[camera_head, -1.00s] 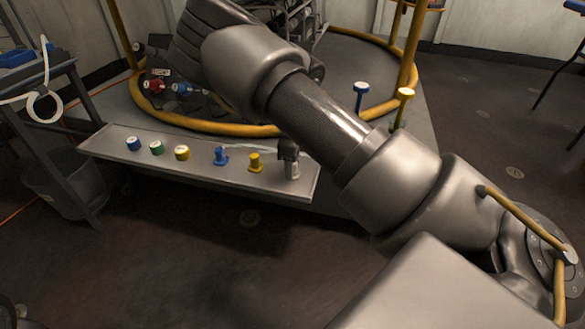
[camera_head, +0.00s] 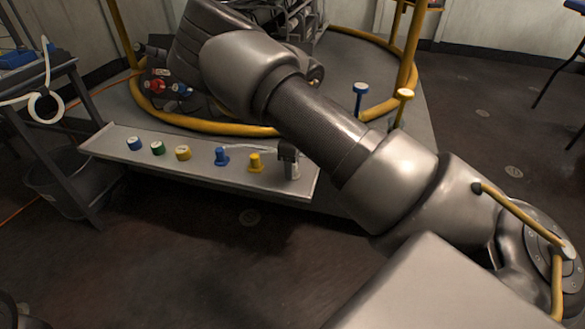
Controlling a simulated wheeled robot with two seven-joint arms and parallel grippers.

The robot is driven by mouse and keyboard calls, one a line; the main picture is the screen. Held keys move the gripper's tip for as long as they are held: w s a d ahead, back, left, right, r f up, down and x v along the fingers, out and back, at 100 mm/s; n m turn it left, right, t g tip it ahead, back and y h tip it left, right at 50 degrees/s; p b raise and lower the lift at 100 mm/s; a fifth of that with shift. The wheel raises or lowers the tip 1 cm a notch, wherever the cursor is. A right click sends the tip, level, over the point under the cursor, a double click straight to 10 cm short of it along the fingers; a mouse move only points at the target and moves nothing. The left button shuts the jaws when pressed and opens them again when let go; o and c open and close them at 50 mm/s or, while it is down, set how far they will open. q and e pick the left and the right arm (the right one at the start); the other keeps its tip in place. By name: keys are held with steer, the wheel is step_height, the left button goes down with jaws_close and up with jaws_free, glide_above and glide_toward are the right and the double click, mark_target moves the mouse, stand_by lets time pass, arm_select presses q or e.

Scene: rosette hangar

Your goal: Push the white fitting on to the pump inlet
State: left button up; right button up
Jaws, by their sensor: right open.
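My right arm crosses the picture from the lower right to the upper middle. Its far end, with the right gripper, is mostly hidden behind the arm's own links, and I cannot make out its fingertips. I cannot pick out a white fitting with certainty. A grey upright piece with a dark top (camera_head: 289,161) stands at the right end of the shelf, with a pale tube running left from it. The pump inlet cannot be told apart with certainty. Dark equipment with a red port (camera_head: 157,86) and a blue port (camera_head: 181,89) sits behind the shelf. My left gripper is not in view.
The grey shelf (camera_head: 215,178) holds blue (camera_head: 134,143), green (camera_head: 157,148) and yellow (camera_head: 183,153) caps, and blue (camera_head: 221,157) and yellow (camera_head: 255,162) pegs. A yellow ring rail (camera_head: 215,128) surrounds the platform. A cart with a white hose (camera_head: 46,106) stands left. The front floor is clear.

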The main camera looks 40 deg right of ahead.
steer(key=shift+p, duration=0.45)
jaws_close()
stand_by(0.3)
steer(key=shift+r, duration=0.1)
steer(key=shift+r+p, duration=2.85)
steer(key=shift+r, duration=0.05)
